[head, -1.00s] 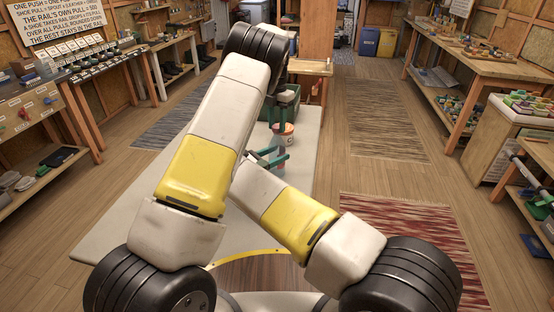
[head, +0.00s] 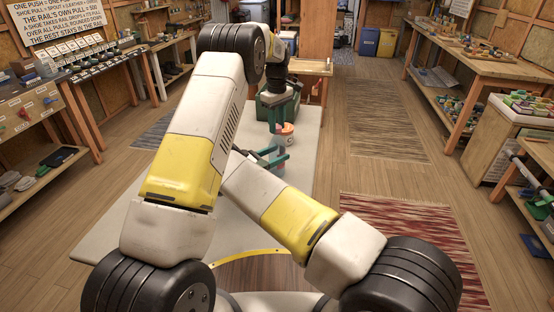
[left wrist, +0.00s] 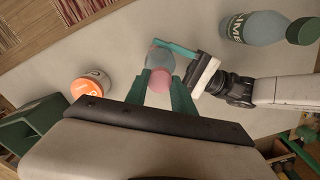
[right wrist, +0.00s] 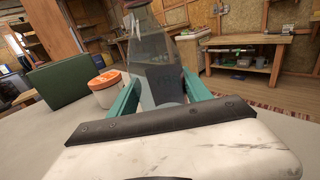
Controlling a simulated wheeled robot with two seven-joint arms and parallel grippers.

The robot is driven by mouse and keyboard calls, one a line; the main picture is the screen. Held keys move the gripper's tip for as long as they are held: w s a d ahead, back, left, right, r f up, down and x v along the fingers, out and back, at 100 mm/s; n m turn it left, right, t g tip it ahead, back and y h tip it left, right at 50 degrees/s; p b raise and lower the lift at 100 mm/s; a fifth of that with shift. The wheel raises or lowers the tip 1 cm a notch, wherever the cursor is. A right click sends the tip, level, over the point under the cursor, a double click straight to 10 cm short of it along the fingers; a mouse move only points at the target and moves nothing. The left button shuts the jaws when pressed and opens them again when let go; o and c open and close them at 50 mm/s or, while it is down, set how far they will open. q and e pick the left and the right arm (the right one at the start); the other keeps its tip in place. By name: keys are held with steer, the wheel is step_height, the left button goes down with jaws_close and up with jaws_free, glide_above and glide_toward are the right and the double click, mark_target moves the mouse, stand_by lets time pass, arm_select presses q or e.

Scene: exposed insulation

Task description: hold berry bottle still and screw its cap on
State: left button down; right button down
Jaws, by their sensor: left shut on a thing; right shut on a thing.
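The berry bottle is a grey-blue, see-through bottle. It stands upright between the fingers of my right gripper (right wrist: 160,92), and the right wrist view shows its body (right wrist: 153,60). My left gripper (left wrist: 162,75) is shut on a pink cap (left wrist: 160,83) at the bottle. Whether the cap sits straight on the neck is hidden. In the head view my left gripper (head: 275,127) is just above my right gripper (head: 272,156).
A white jar with an orange lid (left wrist: 90,83) stands close beside the bottle, also in the right wrist view (right wrist: 106,88). A green box (right wrist: 70,80) is behind it. A lime bottle with a green cap (left wrist: 255,27) is elsewhere on the pale table (head: 130,215).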

arm_select(q)
steer(key=m, duration=0.5)
steer(key=shift+a, duration=0.1)
steer(key=m, duration=0.6)
steer(key=shift+m, duration=0.4)
steer(key=m, duration=0.4)
steer(key=shift+m, duration=0.4)
steer(key=m, duration=0.6)
steer(key=shift+f+m, duration=0.1)
steer(key=shift+m, duration=0.3)
steer(key=m, duration=0.4)
steer(key=shift+m, duration=0.3)
steer(key=m, duration=0.6)
steer(key=shift+m, duration=0.4)
steer(key=m, duration=0.6)
steer(key=shift+m, duration=0.4)
steer(key=m, duration=0.6)
steer(key=c, duration=1)
jaws_free()
